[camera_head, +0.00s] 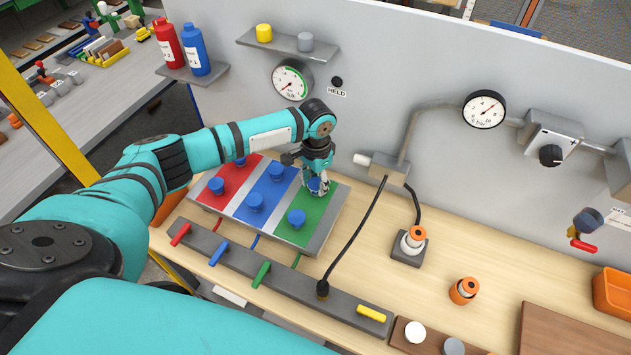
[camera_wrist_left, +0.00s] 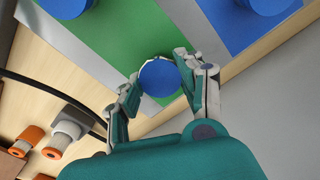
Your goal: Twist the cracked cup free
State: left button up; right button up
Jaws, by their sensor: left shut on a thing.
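My left gripper (camera_head: 319,189) reaches down over the far end of the green panel (camera_head: 325,210). It is shut on a round blue cup (camera_wrist_left: 159,77), with one finger on each side of it in the left wrist view. The cup sits over the green surface, and no crack shows on it. Another blue cup (camera_head: 297,218) stands nearer on the same panel. More blue cups stand on the blue panel (camera_head: 268,186) and the red panel (camera_head: 228,174). My right gripper is out of view.
A black cable (camera_head: 352,240) runs right of the panels. A bar with coloured levers (camera_head: 262,273) lies in front. An orange-topped white part (camera_head: 412,240) stands on a dark base, and an orange piece (camera_head: 463,290) lies nearer. A grey wall (camera_head: 400,60) with gauges rises behind.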

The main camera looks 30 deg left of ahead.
pick_arm(q)
jog(key=shift+r+n+p, duration=0.15)
jog(key=shift+n+p, duration=0.65)
jog(key=shift+p, duration=0.05)
jog(key=shift+n, duration=0.3)
jog(key=shift+n+p, duration=0.4)
jog(key=shift+p, duration=0.35)
jog(key=shift+n, duration=0.5)
jog(key=o, duration=0.6)
jog(key=shift+n, duration=0.6)
jog(key=o, duration=0.6)
jog(key=shift+c, duration=0.2)
